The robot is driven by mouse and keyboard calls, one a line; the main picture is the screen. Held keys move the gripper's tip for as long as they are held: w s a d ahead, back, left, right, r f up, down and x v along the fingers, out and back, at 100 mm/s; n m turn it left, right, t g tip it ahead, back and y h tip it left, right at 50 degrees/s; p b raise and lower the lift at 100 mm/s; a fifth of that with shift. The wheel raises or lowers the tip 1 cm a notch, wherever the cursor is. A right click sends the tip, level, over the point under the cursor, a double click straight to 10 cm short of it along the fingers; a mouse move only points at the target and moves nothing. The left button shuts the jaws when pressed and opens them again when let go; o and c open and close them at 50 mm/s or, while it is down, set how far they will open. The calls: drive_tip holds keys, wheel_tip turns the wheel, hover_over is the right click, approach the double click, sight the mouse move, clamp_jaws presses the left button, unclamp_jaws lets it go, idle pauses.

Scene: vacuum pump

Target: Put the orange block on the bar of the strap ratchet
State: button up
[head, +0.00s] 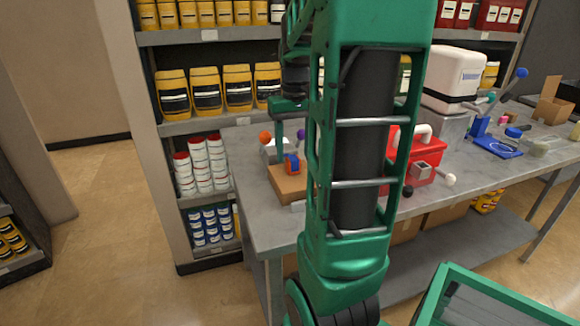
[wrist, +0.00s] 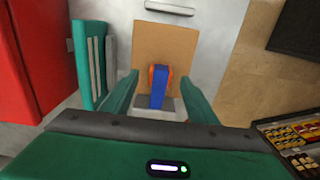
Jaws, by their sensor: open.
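An orange block (head: 290,158) with a blue part (head: 297,168) across it is on a brown cardboard-coloured box or board (head: 287,188) at the left end of the workbench. In the wrist view the orange block (wrist: 151,77) shows on both sides of an upright blue strip (wrist: 160,92), in front of the brown surface (wrist: 165,40). My gripper (wrist: 160,76) is open, its green fingers on either side of the orange and blue piece; I cannot tell if they touch it. In the head view my arm hides part of the bench. I cannot identify the strap ratchet or its bar for certain.
The grey workbench (head: 258,215) holds a red case (head: 428,150), a white-lidded container (head: 455,75) and a blue clamp-like tool (head: 498,147). An orange ball (head: 265,137) and a purple ball (head: 301,134) stand behind the block. Stocked shelves (head: 220,125) stand behind.

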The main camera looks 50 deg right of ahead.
sight(293, 158)
drive_tip(key=shift+w+f, duration=0.15)
drive_tip(key=shift+f, duration=1.8)
drive_tip(key=c, duration=1.3)
drive_tip(key=shift+o, duration=0.2)
drive_tip(key=shift+r, duration=0.15)
